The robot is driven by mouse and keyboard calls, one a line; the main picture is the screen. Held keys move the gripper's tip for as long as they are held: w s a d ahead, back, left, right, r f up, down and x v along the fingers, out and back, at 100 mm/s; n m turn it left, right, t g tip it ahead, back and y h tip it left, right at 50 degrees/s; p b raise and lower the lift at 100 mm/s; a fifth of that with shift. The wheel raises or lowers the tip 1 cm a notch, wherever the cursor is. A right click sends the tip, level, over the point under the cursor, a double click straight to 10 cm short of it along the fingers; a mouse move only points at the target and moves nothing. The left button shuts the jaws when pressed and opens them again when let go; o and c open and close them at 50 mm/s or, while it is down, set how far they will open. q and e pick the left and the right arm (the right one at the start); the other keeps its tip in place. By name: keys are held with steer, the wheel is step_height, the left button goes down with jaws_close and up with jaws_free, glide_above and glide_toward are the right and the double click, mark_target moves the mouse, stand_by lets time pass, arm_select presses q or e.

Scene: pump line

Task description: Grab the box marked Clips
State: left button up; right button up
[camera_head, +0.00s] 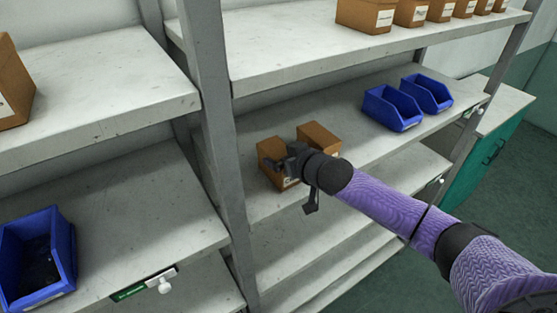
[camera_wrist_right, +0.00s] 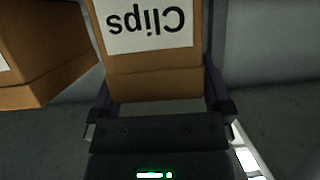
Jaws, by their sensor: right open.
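The box marked Clips (camera_wrist_right: 150,65) is brown with a white label. It fills the middle of the right wrist view, its label upside down there. In the head view I take it to be the left of two brown boxes (camera_head: 268,152) on the middle shelf, partly hidden by my gripper. My right gripper (camera_head: 292,162) is at its front. In the right wrist view the fingers (camera_wrist_right: 160,92) are open, one on each side of the box's near part; I cannot tell whether they touch it. My left gripper is not in view.
A second brown box (camera_head: 319,138) stands close beside the Clips box. Two blue bins (camera_head: 392,108) sit farther right on that shelf (camera_head: 350,128). Several brown boxes (camera_head: 365,15) line the shelf above. A grey upright post (camera_head: 217,130) stands just left of the Clips box.

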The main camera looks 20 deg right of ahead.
steer(key=shift+s, duration=0.1)
steer(key=shift+c, duration=1.4)
steer(key=c, duration=0.9)
